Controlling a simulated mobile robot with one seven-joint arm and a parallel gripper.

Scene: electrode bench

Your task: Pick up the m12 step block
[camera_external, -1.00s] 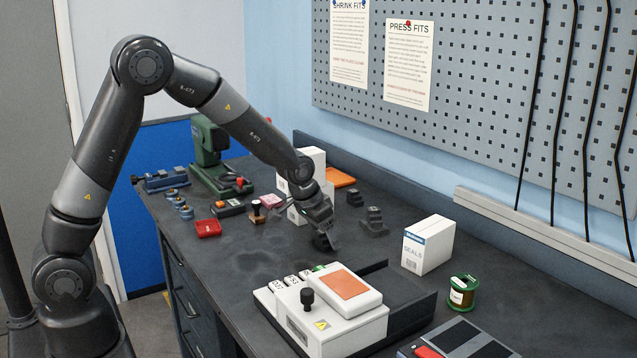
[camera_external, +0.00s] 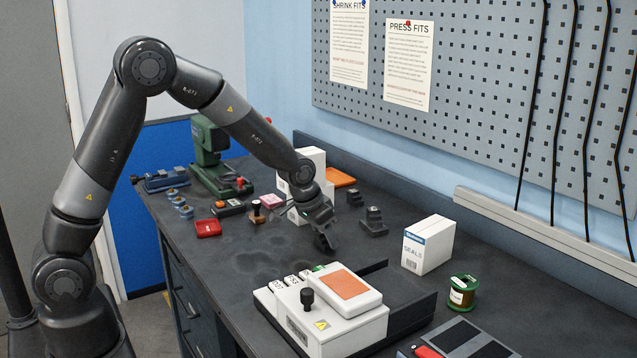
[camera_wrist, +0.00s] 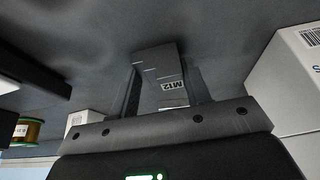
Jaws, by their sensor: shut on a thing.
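The M12 step block (camera_wrist: 158,66) is dark grey with a white "M12" label and pale lines on its steps. In the wrist view it sits between the two fingers of my gripper (camera_wrist: 165,82), which is shut on it. In the external view my gripper (camera_external: 325,239) points down at the middle of the bench. The block is mostly hidden by the fingers there, and I cannot tell whether it touches the bench top.
Two other dark step blocks, a nearer one (camera_external: 374,223) and a farther one (camera_external: 354,198), stand to the right. A white box (camera_external: 313,168) is close behind my gripper. The SEALS box (camera_external: 428,246) and white device (camera_external: 326,323) stand nearer the camera.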

